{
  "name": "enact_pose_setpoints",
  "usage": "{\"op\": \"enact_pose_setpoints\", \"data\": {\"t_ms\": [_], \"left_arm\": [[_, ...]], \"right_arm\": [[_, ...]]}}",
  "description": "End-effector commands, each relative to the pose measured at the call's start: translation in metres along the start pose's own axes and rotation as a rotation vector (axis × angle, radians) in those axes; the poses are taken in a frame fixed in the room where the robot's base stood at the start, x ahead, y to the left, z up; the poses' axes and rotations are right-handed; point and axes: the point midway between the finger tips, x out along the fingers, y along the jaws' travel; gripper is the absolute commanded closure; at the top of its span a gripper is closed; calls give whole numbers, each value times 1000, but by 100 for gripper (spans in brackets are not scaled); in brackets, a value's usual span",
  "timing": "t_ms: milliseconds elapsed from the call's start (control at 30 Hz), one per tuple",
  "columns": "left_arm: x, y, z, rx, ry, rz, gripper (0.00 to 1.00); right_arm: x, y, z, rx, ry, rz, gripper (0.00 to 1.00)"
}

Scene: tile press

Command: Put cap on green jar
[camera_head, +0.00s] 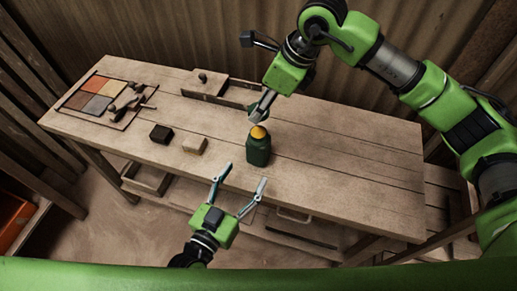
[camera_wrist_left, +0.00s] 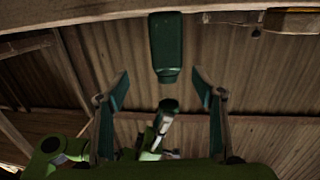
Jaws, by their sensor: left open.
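The dark green jar (camera_head: 259,151) stands upright on the wooden table, with a rounded orange top showing. In the left wrist view, which looks upside down, the jar (camera_wrist_left: 166,46) lies between and beyond my fingers. My left gripper (camera_head: 241,174) is open and empty at the table's front edge, in front of the jar and apart from it. My right gripper (camera_head: 264,106) reaches down from behind, just above the jar. A dark green cap (camera_head: 255,110) shows at its fingertips, partly hidden. In the left wrist view a gap separates this cap (camera_wrist_left: 168,104) from the jar.
A dark block (camera_head: 161,133) and a tan block (camera_head: 195,145) lie left of the jar. A tray of coloured tiles (camera_head: 71,103) with tools is at the far left. A wooden box (camera_head: 226,94) stands at the back. The table's right side is clear.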

Motion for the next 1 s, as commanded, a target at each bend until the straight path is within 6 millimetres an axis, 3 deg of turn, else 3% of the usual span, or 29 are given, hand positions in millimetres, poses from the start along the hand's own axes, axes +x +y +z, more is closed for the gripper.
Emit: {"op": "enact_pose_setpoints", "data": {"t_ms": [633, 767, 1000], "left_arm": [[2, -8, -6, 3, 67, -49, 38], [17, -9, -7, 4, 68, -50, 38], [63, -11, -10, 2, 68, -49, 38]], "right_arm": [[0, 0, 0, -1, 0, 0, 72], [0, 0, 0, -1, 0, 0, 72], [0, 0, 0, -1, 0, 0, 72]]}}
